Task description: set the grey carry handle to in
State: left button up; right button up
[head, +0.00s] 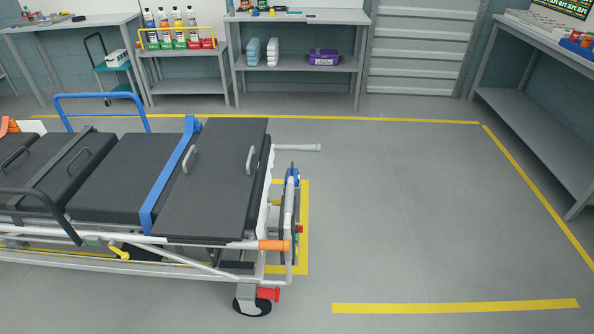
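A stretcher (209,215) with black padding stands at the left in the head view, its end facing right. A grey carry handle (298,148) sticks out to the right from the far corner of that end, roughly level. A matching handle with an orange grip (273,245) is at the near corner; it reaches out much less from the frame. Two small light grey loop handles, one at the end pad (251,160) and one by the blue strap (188,159), stand on the padding. Neither of my grippers is in view.
A blue rail (100,97) rises on the stretcher's far side. A red pedal (268,294) sits by the near wheel (252,307). The floor right of the stretcher is clear, bounded by yellow lines (455,307). Benches stand at the back and right (530,110).

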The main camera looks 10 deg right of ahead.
aim_at(317, 147)
jog(key=u, duration=0.55)
jog(key=i+l+u, duration=0.1)
jog(key=l+u, duration=0.25)
jog(key=l, duration=0.3)
jog(key=l+u, duration=0.4)
jog(key=l, duration=0.3)
jog(key=l+u, duration=0.35)
jog(key=l, duration=0.35)
